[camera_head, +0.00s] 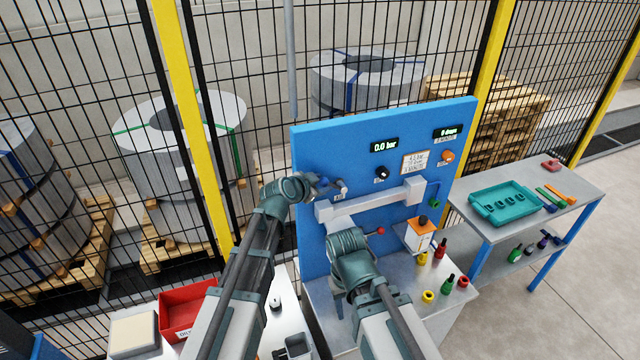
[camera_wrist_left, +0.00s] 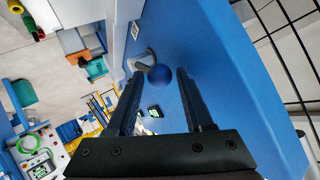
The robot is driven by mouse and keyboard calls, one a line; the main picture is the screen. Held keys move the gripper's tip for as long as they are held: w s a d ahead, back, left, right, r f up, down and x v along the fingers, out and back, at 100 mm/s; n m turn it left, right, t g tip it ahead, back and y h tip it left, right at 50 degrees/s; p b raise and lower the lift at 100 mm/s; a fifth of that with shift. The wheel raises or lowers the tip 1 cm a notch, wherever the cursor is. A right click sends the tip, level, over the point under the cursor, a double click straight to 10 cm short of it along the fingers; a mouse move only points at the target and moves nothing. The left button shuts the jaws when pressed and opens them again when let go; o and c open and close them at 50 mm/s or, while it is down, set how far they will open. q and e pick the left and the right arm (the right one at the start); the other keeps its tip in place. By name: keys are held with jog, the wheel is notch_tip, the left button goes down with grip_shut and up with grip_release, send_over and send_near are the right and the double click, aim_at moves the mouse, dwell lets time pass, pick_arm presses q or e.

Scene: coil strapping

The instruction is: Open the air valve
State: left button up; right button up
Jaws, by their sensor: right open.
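The air valve shows in the left wrist view as a round blue knob (camera_wrist_left: 160,75) on a short grey lever (camera_wrist_left: 142,60), fixed to the blue panel (camera_wrist_left: 215,60). My left gripper (camera_wrist_left: 158,73) is open, with one finger on each side of the knob. Clear gaps show between the knob and the fingers. In the head view my left gripper (camera_head: 319,184) is at the panel's left side, by a small label, and its wrist partly hides the valve. The pressure display (camera_head: 384,145) reads 0.0 bar. My right gripper (camera_head: 346,243) is lower, before the panel, its fingers mostly hidden.
A grey frame (camera_head: 375,200) and a red-ball lever (camera_head: 380,231) stand out from the panel near my right arm. Several red, yellow and green parts stand on the bench at right. A side table holds a teal tray (camera_head: 503,203). A red bin (camera_head: 187,309) is at lower left.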

pick_arm(q)
jog(key=shift+s+a+r+p, duration=0.15)
jog(key=shift+s+r+p, duration=0.15)
jog(key=shift+s+p, duration=0.1)
jog(key=s+a, duration=0.5)
jog(key=s, duration=0.5)
jog(key=shift+s+a, duration=0.35)
jog(key=shift+a, duration=0.05)
